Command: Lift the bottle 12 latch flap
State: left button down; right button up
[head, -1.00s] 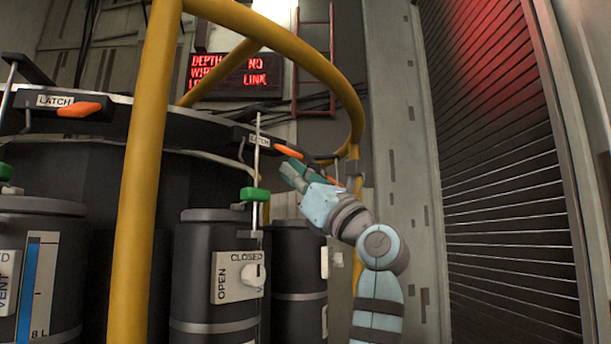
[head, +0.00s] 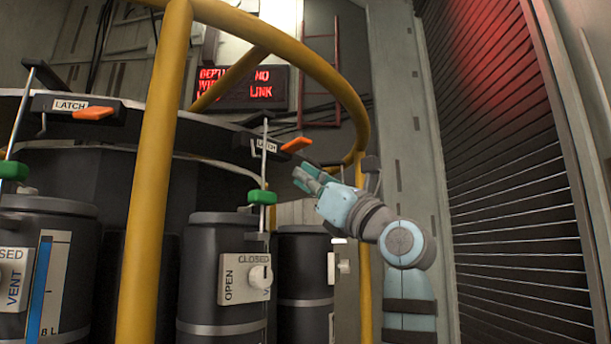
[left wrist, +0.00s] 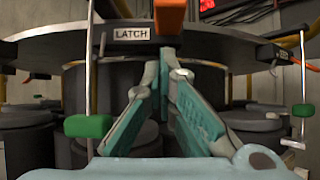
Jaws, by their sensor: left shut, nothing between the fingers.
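The orange latch flap (head: 297,144) sticks out from a dark latch block labelled LATCH (head: 262,146) on the rim of the big dark ring. It tilts up towards its free end. My left gripper (head: 303,176), with teal fingers, is just below the flap, apart from it, shut and empty. In the left wrist view the fingers (left wrist: 167,55) meet at their tips, and the orange flap (left wrist: 170,17) is just above them, cut by the top edge. No bottle number is readable. My right gripper is not in view.
A second orange flap (head: 93,113) is on the left of the rim. Yellow rails (head: 155,180) curve around the ring. Thin rods with green blocks (head: 262,197) stand before dark bottles (head: 225,300). A ribbed shutter (head: 490,180) is at right.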

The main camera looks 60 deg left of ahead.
pick_arm(q)
jog(key=w+d+f, duration=0.2)
jog(key=d, duration=0.8)
jog(key=shift+f+b, duration=0.3)
jog(key=shift+f, duration=0.1)
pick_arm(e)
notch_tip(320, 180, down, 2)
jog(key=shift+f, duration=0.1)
pick_arm(q)
jog(key=shift+a, duration=0.1)
